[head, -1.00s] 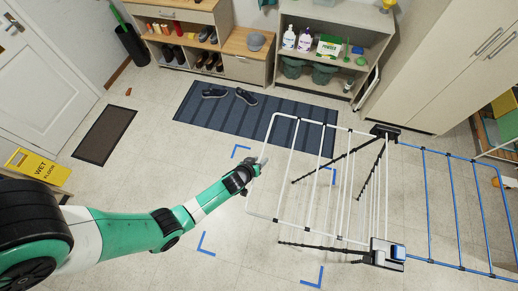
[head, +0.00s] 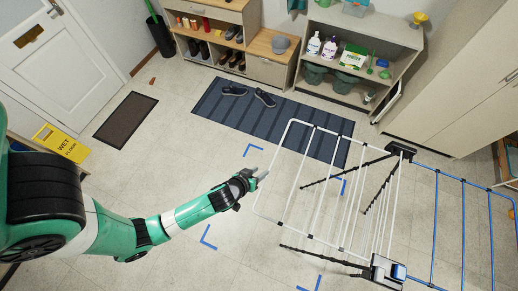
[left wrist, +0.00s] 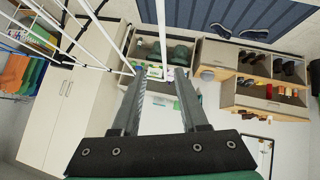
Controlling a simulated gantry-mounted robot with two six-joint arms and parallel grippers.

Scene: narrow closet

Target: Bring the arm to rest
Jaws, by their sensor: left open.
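My left arm reaches in from the left in the head view. Its gripper (head: 260,175) is open and empty, in mid-air beside the left rail of a white and blue drying rack (head: 290,190). I cannot tell whether the fingertips touch the rail. In the left wrist view the two fingers of this gripper (left wrist: 158,78) stand apart with nothing between them. White rods of the rack (left wrist: 98,30) show at the upper left there. My right gripper is not in view.
Blue corner marks (head: 208,238) lie on the floor around the rack. A yellow wet-floor sign (head: 62,143) stands left. A dark mat (head: 125,115) and striped rug (head: 215,106) lie behind. Shelves line the back, and a tall cabinet (head: 455,85) stands right. Floor between mat and rack is clear.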

